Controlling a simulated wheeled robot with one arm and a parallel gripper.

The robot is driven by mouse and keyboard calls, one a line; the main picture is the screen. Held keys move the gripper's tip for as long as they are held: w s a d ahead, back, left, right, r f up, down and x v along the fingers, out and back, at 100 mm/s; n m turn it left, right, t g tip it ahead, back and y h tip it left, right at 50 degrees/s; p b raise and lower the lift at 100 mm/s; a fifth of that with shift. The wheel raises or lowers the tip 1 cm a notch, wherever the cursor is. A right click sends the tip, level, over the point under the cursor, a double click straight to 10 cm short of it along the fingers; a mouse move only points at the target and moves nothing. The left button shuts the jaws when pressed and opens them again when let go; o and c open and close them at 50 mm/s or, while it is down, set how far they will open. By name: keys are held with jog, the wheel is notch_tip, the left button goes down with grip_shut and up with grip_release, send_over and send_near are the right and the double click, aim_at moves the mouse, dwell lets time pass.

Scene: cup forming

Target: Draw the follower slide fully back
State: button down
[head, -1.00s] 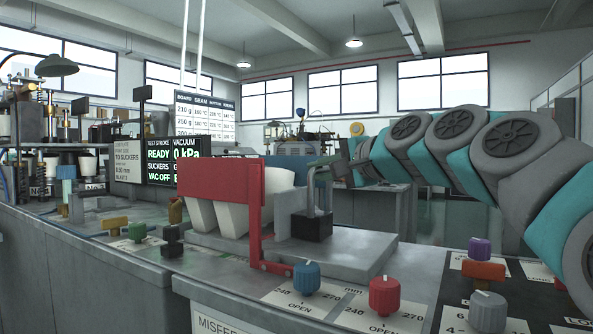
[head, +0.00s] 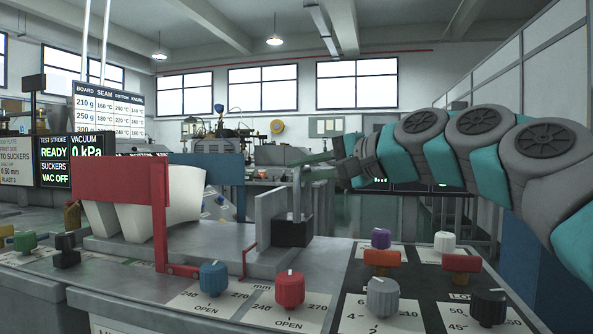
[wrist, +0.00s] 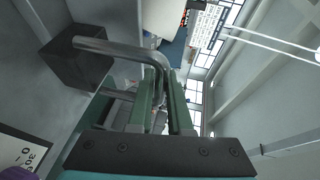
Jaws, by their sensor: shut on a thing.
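The follower slide is an upright grey plate (head: 268,222) with a black block (head: 292,233) behind it, standing on the grey bed to the right of the nested white cups (head: 135,222). A clear gap separates the plate from the cups. A bent metal handle (head: 297,190) rises from the block. In the wrist view the handle (wrist: 112,48) runs from the black block (wrist: 75,62) to between the green fingers. My gripper (head: 318,160), seen in the wrist view (wrist: 160,95), is shut on the handle's end. The exact contact is partly hidden.
A red guard (head: 160,215) and a blue guard (head: 215,168) stand by the cups. Blue (head: 214,277) and red (head: 290,288) knobs line the front edge; more knobs stand on the right panel. A thin red bracket (head: 246,262) sits beside the plate.

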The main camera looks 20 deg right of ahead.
jog(key=shift+d+f, duration=0.1)
jog(key=c, duration=0.8)
grip_release()
jog(key=shift+s+d, duration=0.1)
jog(key=shift+c, duration=0.2)
jog(key=v, duration=0.7)
jog(key=shift+s+d+b, duration=0.2)
jog(key=shift+s+b, duration=0.15)
